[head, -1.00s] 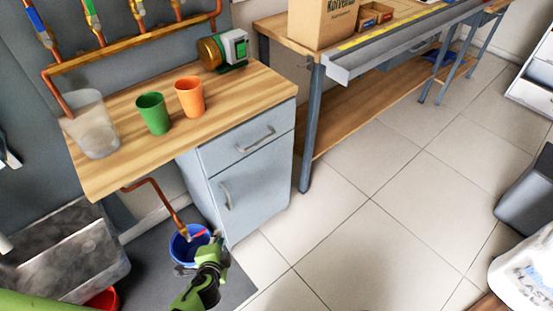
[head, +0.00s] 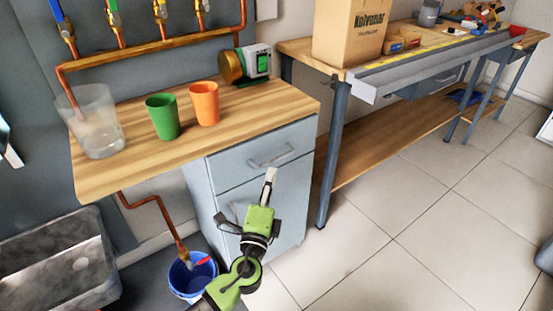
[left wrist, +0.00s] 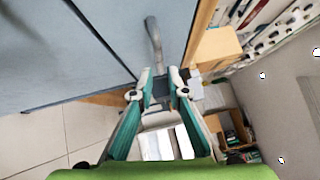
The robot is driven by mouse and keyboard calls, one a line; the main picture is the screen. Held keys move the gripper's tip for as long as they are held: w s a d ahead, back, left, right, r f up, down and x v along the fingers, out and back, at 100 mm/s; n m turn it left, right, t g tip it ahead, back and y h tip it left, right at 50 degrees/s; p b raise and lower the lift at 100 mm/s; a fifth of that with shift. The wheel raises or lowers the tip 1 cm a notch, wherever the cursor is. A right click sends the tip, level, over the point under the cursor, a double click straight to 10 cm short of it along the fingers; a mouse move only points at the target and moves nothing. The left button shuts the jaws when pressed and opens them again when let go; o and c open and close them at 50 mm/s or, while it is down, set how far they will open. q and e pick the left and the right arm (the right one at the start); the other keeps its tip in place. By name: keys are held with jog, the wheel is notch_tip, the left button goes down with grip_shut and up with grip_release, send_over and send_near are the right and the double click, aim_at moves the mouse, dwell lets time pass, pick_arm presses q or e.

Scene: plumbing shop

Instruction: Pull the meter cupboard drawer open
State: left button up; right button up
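The meter cupboard (head: 262,190) is grey-blue and stands under the wooden worktop. Its drawer (head: 235,165) is the top front and looks closed, with a curved metal handle (head: 270,160). My left gripper (head: 270,176) is in front of the cupboard, its tips just below the drawer handle in the head view. In the left wrist view the gripper (left wrist: 160,78) is open, its fingers a small gap apart. The handle (left wrist: 153,38) runs down toward that gap; whether it touches a finger I cannot tell. The lower door's handle is mostly hidden by the gripper. My right gripper is not in view.
The worktop (head: 240,110) holds a clear container (head: 98,125), a green cup (head: 162,117), an orange cup (head: 205,103) and a green-and-white device (head: 257,62). A blue bucket (head: 192,276) stands below left. A workbench leg (head: 334,150) is right of the cupboard. Tiled floor in front is free.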

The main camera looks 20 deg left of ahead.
aim_at(276, 159)
pick_arm(q)
jog(key=w, duration=0.5)
jog(key=w+a+r, duration=0.1)
jog(key=w, duration=0.1)
jog(key=shift+w, duration=0.4)
jog(key=shift+d+f, duration=0.1)
grip_shut()
